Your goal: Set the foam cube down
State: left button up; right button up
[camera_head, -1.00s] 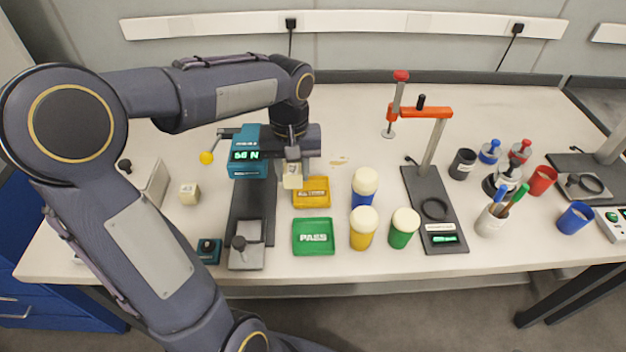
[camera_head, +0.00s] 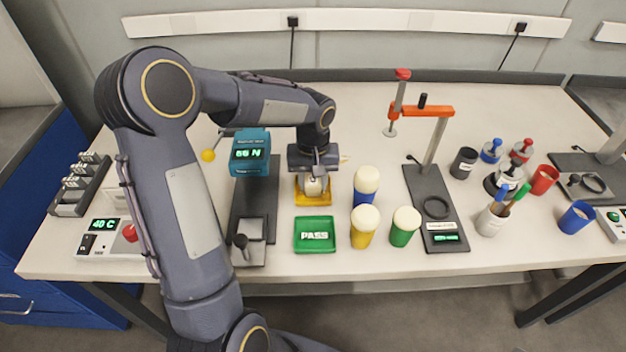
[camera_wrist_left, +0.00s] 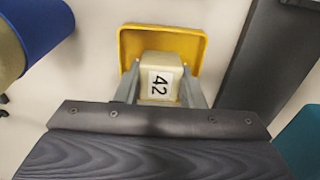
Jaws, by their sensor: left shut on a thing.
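The foam cube (camera_head: 314,187) is cream coloured and carries a label reading 42 in the left wrist view (camera_wrist_left: 160,80). My left gripper (camera_head: 314,180) is shut on it, with one finger on each side. The cube is over the yellow tray (camera_head: 300,202), whose rim shows around it; in the left wrist view the tray (camera_wrist_left: 192,42) extends beyond the cube. I cannot tell whether the cube touches the tray floor. My right gripper is not in view.
A green PASS tray (camera_head: 314,247) lies in front of the yellow one. Foam-topped blue, yellow (camera_head: 361,239) and green cylinders stand to the right. A press with a teal display (camera_head: 250,153) stands close on the left. An orange-armed stand (camera_head: 437,195) is further right.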

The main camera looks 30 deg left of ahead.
pick_arm(q)
jog(key=shift+f, duration=0.1)
jog(key=shift+f, duration=0.15)
jog(key=o, duration=0.7)
jog(key=shift+c, duration=0.2)
